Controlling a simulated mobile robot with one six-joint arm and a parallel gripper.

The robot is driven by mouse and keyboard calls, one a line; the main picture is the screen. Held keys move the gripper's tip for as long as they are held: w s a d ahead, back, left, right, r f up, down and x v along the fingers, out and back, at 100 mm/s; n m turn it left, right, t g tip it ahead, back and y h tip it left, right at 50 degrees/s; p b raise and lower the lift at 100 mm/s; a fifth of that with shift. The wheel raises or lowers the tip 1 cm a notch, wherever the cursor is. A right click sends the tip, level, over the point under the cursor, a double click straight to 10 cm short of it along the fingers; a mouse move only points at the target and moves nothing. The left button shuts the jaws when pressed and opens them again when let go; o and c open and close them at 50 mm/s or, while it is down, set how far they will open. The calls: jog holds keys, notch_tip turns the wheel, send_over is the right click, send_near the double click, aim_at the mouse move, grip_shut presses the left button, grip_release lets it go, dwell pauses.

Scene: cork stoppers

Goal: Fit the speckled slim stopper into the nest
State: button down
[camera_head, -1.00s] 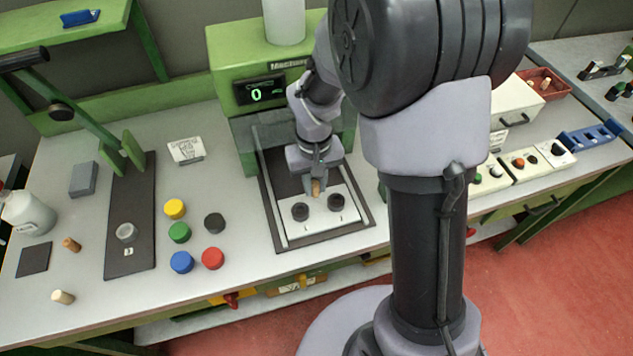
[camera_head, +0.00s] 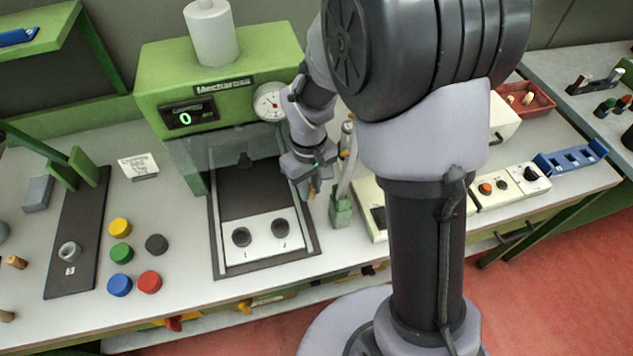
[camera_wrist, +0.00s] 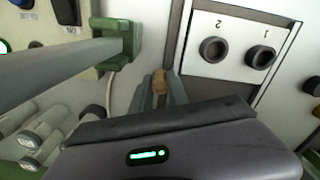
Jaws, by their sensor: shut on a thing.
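My gripper (camera_head: 311,190) is shut on a brown cork stopper (camera_wrist: 160,82), held between the fingertips in the wrist view. Its speckling is too small to make out. In the head view my gripper is to the right of the white plate (camera_head: 262,252) at the foot of the green machine, and above the bench. The plate carries two dark round nests: nest 2 (camera_wrist: 214,49) and nest 1 (camera_wrist: 261,57) in the wrist view. Both look empty. The stopper is apart from them. In the head view the nests show at nest 1 (camera_head: 241,237) and nest 2 (camera_head: 281,228).
A green stand with a grey lever (camera_head: 341,208) is close to the right of my gripper. Control boxes (camera_head: 500,192) stand farther right. Coloured caps (camera_head: 121,253) and two other corks (camera_head: 16,262) lie on the left. A clear guard (camera_head: 220,155) hangs above the plate's rear.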

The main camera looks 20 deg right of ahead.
jog(key=s+a+r+n+p, duration=0.2)
jog(key=a+r+n+p, duration=0.15)
jog(key=n, duration=0.75)
jog(key=s+a+r+n+p, duration=0.25)
jog(key=a+n, duration=0.25)
jog(key=n, duration=0.6)
notch_tip(320, 180, down, 6)
jog(key=b, duration=0.6)
jog(key=shift+a+f, duration=0.1)
jog(key=shift+f, duration=0.05)
jog(key=shift+s+f+b, duration=0.1)
jog(key=shift+f+b, duration=0.5)
jog(key=shift+f, duration=0.35)
